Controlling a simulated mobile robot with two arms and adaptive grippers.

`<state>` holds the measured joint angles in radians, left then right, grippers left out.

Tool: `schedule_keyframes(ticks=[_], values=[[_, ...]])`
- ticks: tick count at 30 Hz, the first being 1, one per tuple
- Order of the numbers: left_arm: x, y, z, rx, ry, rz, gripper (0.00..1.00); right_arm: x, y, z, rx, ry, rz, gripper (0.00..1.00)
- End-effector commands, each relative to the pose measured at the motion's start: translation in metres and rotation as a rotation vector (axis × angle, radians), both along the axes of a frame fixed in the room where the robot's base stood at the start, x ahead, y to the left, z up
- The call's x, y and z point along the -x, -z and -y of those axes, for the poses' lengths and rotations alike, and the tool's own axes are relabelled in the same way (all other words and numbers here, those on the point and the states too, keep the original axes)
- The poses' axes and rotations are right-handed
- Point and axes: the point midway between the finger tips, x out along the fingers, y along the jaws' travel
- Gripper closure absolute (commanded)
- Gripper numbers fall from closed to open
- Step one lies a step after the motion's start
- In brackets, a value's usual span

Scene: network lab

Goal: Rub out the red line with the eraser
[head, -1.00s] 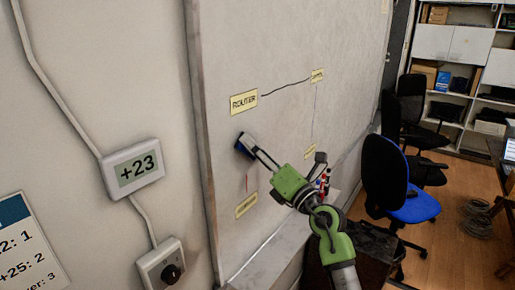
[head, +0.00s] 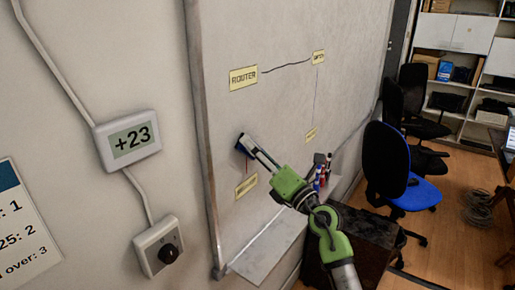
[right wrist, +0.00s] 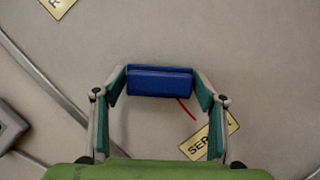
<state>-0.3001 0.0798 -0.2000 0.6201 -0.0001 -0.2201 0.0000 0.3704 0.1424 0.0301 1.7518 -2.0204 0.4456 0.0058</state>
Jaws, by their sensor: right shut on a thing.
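The blue eraser (head: 240,147) is at the whiteboard (head: 280,110), between the ROUTER label (head: 243,78) and the lower label (head: 246,187). My right gripper (right wrist: 160,86) is shut on the eraser, which shows between its two fingers in the right wrist view (right wrist: 160,81). A short piece of the red line (right wrist: 187,108) shows below the eraser's right part, leading toward the SERVER label (right wrist: 209,136). No red shows between the eraser and the ROUTER label. Contact between eraser and board cannot be told for sure. My left gripper is not in view.
Black and thin lines join other labels on the board. A tray ledge (head: 268,245) runs below, with several markers (head: 322,176) at its far end. A +23 display (head: 132,140) and a knob box (head: 159,247) are on the wall at left. Chairs (head: 388,165) stand at right.

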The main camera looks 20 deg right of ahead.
Motion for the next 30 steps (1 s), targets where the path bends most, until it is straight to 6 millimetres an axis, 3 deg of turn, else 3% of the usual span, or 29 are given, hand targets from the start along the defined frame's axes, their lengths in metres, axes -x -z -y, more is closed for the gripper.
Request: schedule_keyframes(ticks=[1, 8, 18, 30], values=[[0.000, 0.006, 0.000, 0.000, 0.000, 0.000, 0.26, 0.000, 0.008, 0.000, 0.001, 0.000, -0.001, 0.53], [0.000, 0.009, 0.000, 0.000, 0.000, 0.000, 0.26, 0.000, 0.014, 0.000, 0.001, 0.000, -0.001, 0.53], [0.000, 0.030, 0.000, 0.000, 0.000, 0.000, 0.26, 0.000, 0.044, 0.000, 0.002, 0.000, -0.002, 0.53], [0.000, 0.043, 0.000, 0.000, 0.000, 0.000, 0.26, 0.000, 0.063, 0.000, 0.002, 0.000, -0.002, 0.53]])
